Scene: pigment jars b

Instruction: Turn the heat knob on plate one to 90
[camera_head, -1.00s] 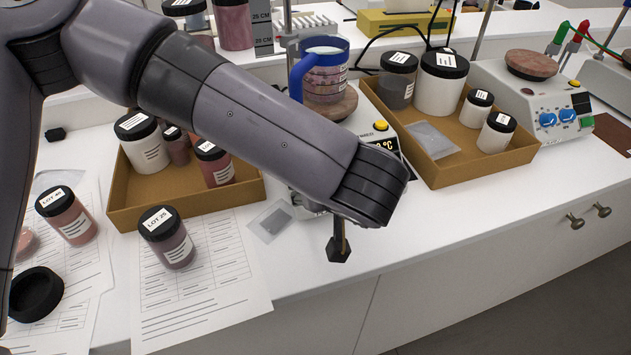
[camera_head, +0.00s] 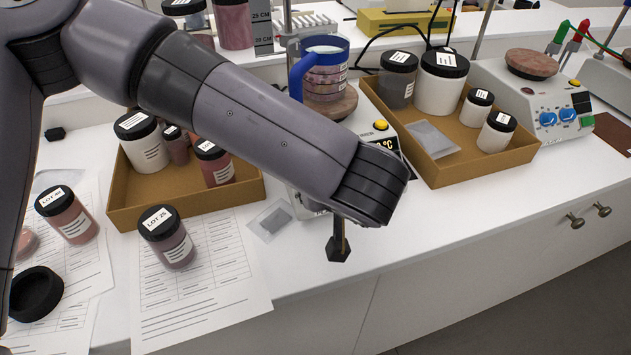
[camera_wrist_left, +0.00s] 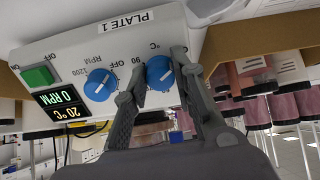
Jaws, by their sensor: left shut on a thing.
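Plate one (camera_wrist_left: 190,35) fills the upper part of the left wrist view, its label and dial markings upside down. Its blue heat knob (camera_wrist_left: 160,73), marked °C, sits between the two fingers of my left gripper (camera_wrist_left: 158,70), which is shut on it. The knob's white pointer line shows between the fingers. The blue RPM knob (camera_wrist_left: 100,84) is beside it, free. The display (camera_wrist_left: 61,105) reads 20 °C and 0 RPM. In the head view, plate one (camera_head: 365,116) is partly hidden behind my left arm, which also hides the heat knob. My right gripper is not in view.
A blue-handled beaker (camera_head: 325,70) stands on plate one. Cardboard trays of jars flank it, left (camera_head: 190,195) and right (camera_head: 470,172). A LOT 25 jar (camera_head: 167,238) stands on papers at left. A second hotplate (camera_head: 525,100) is at right. The front counter edge is clear.

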